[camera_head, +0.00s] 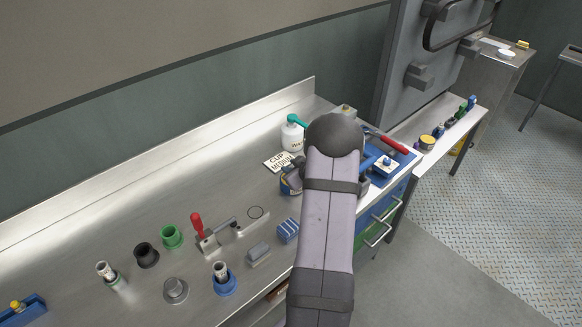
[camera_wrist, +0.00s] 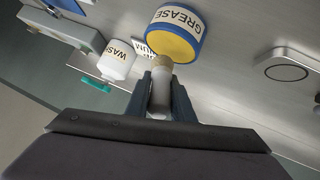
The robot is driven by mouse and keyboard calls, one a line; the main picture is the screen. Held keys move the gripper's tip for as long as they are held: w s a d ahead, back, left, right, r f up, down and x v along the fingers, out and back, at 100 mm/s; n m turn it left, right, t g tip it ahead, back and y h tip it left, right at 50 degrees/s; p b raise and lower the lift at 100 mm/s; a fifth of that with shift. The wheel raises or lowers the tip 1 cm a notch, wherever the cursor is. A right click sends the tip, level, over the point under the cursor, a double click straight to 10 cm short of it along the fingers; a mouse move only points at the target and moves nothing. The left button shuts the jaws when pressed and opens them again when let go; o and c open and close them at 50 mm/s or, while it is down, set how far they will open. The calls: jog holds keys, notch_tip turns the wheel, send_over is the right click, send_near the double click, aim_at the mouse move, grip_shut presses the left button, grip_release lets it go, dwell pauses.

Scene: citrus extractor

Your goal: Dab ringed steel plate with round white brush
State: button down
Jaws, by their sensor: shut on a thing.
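My gripper (camera_wrist: 166,92) is shut on the round white brush (camera_wrist: 160,99), seen in the wrist view with its pale tip (camera_wrist: 160,66) pointing away from me. The tip overlaps the edge of the yellow face of the blue grease tin (camera_wrist: 188,22); I cannot tell whether they touch. The ringed steel plate (camera_wrist: 285,56), with its dark ring, lies to the right of the gripper, apart from it. My arm hides the gripper and brush there; the grease tin (camera_head: 288,184) is partly covered.
A white wash bottle (camera_head: 292,134) and a label card (camera_head: 279,161) stand behind the tin. A blue-striped block (camera_head: 288,230) and a grey block (camera_head: 258,253) lie near the front edge. Green, black and blue cups stand further left. The bench behind the clamp is clear.

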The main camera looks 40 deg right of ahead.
jog(key=shift+f+b, duration=0.65)
jog(key=shift+f, duration=0.25)
dwell(1.4)
jog(key=shift+r+p, duration=3.25)
jog(key=shift+r, duration=0.35)
